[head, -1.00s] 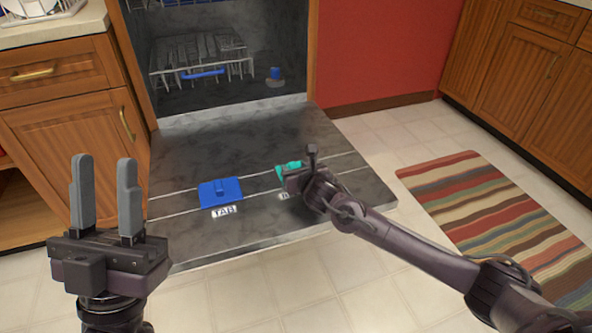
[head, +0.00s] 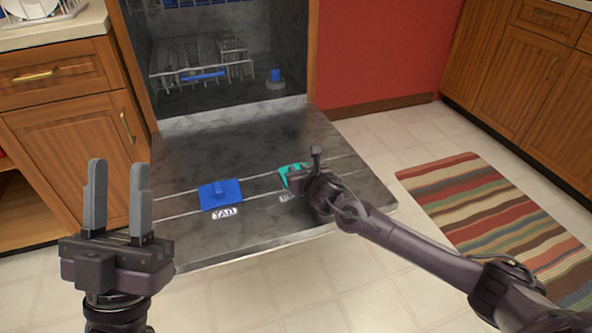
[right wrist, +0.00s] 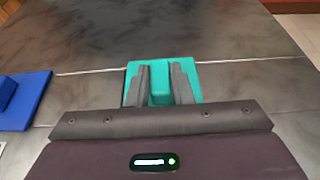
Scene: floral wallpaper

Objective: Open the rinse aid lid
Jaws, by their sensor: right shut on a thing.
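The teal rinse aid lid (head: 289,171) lies on the open dishwasher door (head: 230,145), right of the blue lid marked TAB (head: 220,192). In the right wrist view the teal lid (right wrist: 189,72) looks flat on the door, with a raised teal grip (right wrist: 161,88) in its middle. My right gripper (right wrist: 160,84) has a finger on each side of that grip and is shut on it. In the head view my right gripper (head: 300,178) covers part of the lid and its label. My left gripper (head: 118,170) is open and empty, pointing up in front of the door's left side.
The dishwasher's lower rack (head: 205,65) stands inside, with a blue-topped part (head: 275,75) beside it. Wooden cabinets (head: 70,130) stand on the left and on the far right. A striped rug (head: 495,210) lies on the tiled floor to the right.

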